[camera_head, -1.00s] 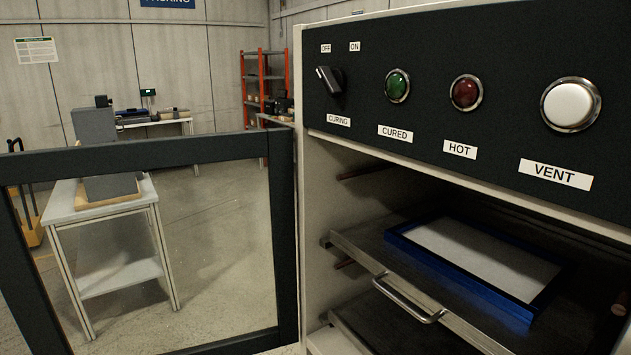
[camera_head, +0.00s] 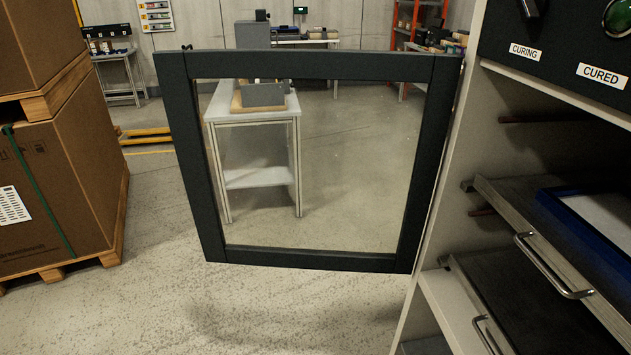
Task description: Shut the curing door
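The curing door (camera_head: 310,66) is a dark frame around a clear pane. It stands wide open, swung out to the left of the cabinet (camera_head: 425,300), hinged at the cabinet's left front edge. The cabinet's inside is open to view, with a pulled-out-looking shelf (camera_head: 500,205) with a metal handle and a blue-framed tray (camera_head: 580,225) on it. A second dark shelf (camera_head: 500,285) lies below. A dark panel above carries the labels CURING and CURED. Neither of my grippers is in view.
Large cardboard boxes (camera_head: 62,170) on a wooden pallet stand at the left. A small white table (camera_head: 258,178) is seen through the door pane. The floor (camera_head: 270,305) in front of and below the door is clear.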

